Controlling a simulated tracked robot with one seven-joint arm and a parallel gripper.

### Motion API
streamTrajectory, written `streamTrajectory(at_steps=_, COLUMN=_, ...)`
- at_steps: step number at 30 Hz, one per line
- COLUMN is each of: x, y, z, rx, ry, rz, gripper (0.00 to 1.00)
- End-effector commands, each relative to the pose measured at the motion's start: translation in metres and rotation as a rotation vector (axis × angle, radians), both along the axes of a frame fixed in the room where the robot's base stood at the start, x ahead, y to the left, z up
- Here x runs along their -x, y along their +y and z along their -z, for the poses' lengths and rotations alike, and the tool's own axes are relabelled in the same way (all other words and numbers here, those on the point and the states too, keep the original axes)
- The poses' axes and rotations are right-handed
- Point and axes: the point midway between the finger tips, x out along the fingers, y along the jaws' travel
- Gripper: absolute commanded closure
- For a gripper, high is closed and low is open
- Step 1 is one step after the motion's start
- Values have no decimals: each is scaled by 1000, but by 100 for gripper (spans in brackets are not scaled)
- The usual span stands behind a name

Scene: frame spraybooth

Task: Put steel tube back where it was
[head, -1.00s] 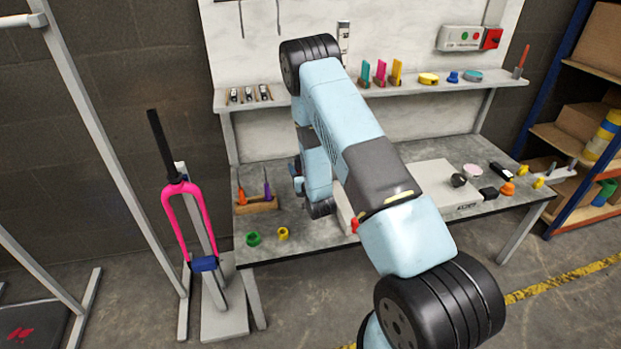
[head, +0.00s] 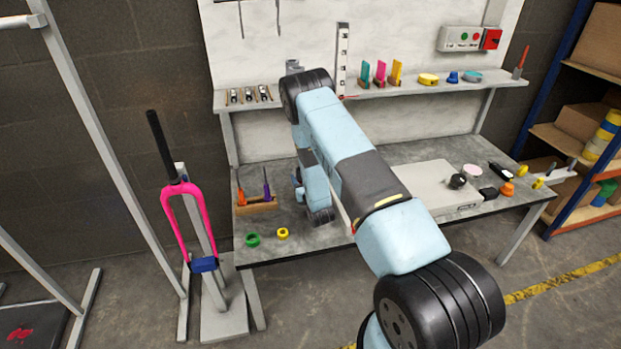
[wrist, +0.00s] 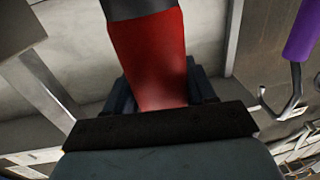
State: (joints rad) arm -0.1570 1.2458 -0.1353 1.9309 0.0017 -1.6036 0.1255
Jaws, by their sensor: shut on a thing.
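My gripper (wrist: 160,98) is shut on a red piece (wrist: 150,55) with a dark end, which stands up between the fingers in the wrist view. Its far end is cut off by the picture's top edge. I cannot tell whether this is the steel tube.
A wooden block (head: 257,208) holds an orange and a purple tool; the purple handle (wrist: 302,35) is close on the right in the wrist view. A green ring (head: 252,240) and yellow ring (head: 283,233) lie in front. A pink fork (head: 185,215) stands left of the bench.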

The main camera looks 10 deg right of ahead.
Motion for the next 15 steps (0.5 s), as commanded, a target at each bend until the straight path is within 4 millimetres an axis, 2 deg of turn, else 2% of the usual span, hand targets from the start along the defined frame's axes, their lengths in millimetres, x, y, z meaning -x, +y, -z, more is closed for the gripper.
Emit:
streamTrajectory(at_steps=5, x=0, y=0, z=0, rx=0, ry=-1, rz=0, gripper=94)
streamTrajectory(at_steps=6, x=0, y=0, z=2, rx=0, ry=1, rz=0, gripper=44)
streamTrajectory(at_steps=13, x=0, y=1, z=1, rx=0, ry=1, rz=0, gripper=22)
streamTrajectory(at_steps=15, x=0, y=1, z=1, rx=0, ry=1, rz=0, gripper=20)
